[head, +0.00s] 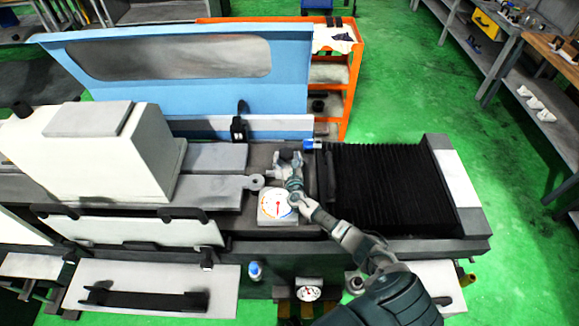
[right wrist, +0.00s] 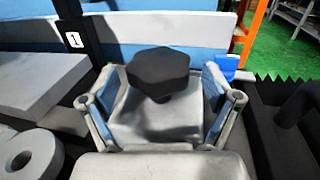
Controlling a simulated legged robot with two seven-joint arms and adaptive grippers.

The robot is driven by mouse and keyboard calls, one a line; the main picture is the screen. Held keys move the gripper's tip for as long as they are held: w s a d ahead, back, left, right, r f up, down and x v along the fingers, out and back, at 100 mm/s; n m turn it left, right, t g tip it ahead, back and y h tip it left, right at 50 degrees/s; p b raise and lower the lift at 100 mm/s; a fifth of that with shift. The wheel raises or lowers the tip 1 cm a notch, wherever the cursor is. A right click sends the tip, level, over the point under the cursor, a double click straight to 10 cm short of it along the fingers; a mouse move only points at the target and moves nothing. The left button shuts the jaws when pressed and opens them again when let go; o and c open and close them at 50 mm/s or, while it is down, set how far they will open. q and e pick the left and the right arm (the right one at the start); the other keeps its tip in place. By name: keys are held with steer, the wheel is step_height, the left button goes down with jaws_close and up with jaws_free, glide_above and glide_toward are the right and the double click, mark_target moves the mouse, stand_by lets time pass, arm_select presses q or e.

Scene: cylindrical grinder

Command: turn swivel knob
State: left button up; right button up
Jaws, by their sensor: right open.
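The black, many-sided knob (right wrist: 158,72) stands on a short stem above a grey block (right wrist: 150,122) in the right wrist view. My right gripper (right wrist: 160,82) is open, with one finger to the left of the knob and one to the right. Gaps show on both sides, and I see no finger touching it. In the head view my right gripper (head: 288,158) is over the machine bed, behind a white plate with a round dial (head: 277,204). I cannot make out the knob clearly there. My left gripper is not in view.
A white machine housing (head: 90,150) stands at the left, and a blue guard with a window (head: 190,70) at the back. Black bellows (head: 390,185) lie to the right. A grey ring-ended part (right wrist: 30,155) is left of the gripper. An orange shelf (head: 345,75) stands behind.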

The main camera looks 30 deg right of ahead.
steer(key=v, duration=1.1)
steer(key=shift+s+f, duration=0.15)
